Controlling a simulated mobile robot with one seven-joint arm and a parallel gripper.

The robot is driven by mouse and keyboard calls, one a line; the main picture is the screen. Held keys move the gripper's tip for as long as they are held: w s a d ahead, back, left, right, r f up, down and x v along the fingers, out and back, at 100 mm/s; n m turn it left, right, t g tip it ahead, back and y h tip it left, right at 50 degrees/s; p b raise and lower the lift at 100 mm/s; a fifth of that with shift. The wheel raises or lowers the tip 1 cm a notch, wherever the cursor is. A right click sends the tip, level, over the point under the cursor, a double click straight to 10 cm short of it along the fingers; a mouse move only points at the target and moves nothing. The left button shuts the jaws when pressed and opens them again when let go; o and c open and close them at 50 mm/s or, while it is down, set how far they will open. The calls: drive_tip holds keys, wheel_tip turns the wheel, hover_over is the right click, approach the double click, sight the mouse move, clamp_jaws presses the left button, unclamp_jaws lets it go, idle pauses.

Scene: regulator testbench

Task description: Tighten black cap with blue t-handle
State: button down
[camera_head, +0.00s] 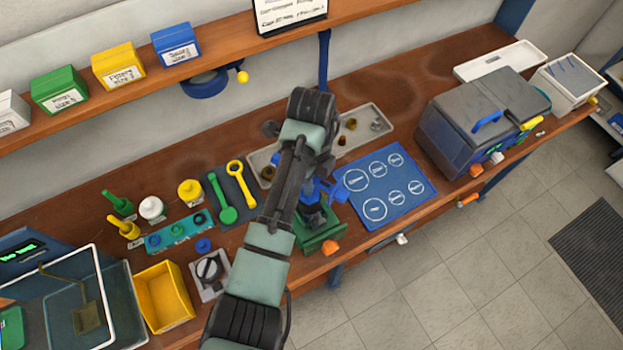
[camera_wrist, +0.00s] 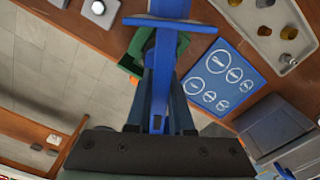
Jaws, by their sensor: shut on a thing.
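My gripper (camera_wrist: 160,115) is shut on the blue t-handle (camera_wrist: 165,65), whose shaft runs between the fingers and whose crossbar spans the top of the wrist view. In the head view, blue parts of the t-handle (camera_head: 309,190) show beside my arm. They are above the green fixture (camera_head: 322,236) at the bench's front edge. The green fixture also shows in the wrist view (camera_wrist: 133,66), partly behind the t-handle. I cannot make out the black cap; my arm and the tool cover that area. Whether the t-handle touches it cannot be told.
A blue mat (camera_head: 385,188) with white circles lies right of the fixture. A grey parts tray (camera_head: 345,160) lies behind it. A yellow bin (camera_head: 163,297) and a teal strip (camera_head: 178,232) are to the left. A grey machine (camera_head: 470,120) stands at the right.

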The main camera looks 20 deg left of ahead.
drive_tip(key=shift+m, duration=0.8)
drive_tip(key=shift+r+p, duration=0.1)
drive_tip(key=shift+p, duration=0.25)
drive_tip(key=shift+m, duration=0.8)
drive_tip(key=shift+s+m+p, duration=0.1)
drive_tip(key=shift+m+p, duration=0.25)
drive_tip(key=shift+m, duration=0.45)
drive_tip(key=shift+m, duration=0.8)
drive_tip(key=shift+a+p, duration=0.1)
drive_tip(key=shift+p, duration=0.2)
